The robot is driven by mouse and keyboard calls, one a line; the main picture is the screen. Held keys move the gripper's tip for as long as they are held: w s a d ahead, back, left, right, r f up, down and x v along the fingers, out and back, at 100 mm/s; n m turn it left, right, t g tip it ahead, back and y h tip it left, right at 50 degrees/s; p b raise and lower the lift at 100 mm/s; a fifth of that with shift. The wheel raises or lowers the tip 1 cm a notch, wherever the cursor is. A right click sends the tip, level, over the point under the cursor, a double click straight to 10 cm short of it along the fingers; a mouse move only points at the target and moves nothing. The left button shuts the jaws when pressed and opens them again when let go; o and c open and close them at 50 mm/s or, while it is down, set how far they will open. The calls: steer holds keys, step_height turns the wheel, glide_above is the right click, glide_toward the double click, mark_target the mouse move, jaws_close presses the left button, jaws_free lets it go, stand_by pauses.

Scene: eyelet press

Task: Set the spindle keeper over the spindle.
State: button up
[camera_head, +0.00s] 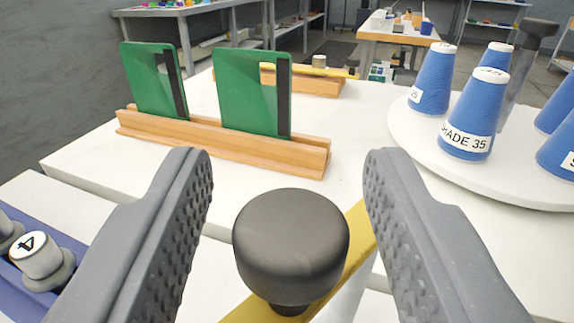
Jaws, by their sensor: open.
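A dark round knob (290,238) stands on a yellow bar (352,228) in the near middle. The bar runs diagonally below it, and I take bar and knob to be the spindle keeper, though no label shows this. My gripper (288,160) is open, one grey ridged finger on each side of the knob, with a visible gap on both sides. The knob's stem and part of the bar are hidden under its head. I cannot tell for sure which part is the spindle. A grey post with a dark cap (540,27) stands at the right.
Green plates (238,90) stand in a wooden rack (215,138) at the left. Blue cones (478,110) stand on a round white turntable (410,135) at the right. A second wooden holder (325,86) is behind. A blue tray with numbered knobs (38,252) is at lower left.

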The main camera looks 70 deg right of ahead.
jaws_close()
steer(key=shift+d+r, duration=0.1)
steer(key=shift+d, duration=0.05)
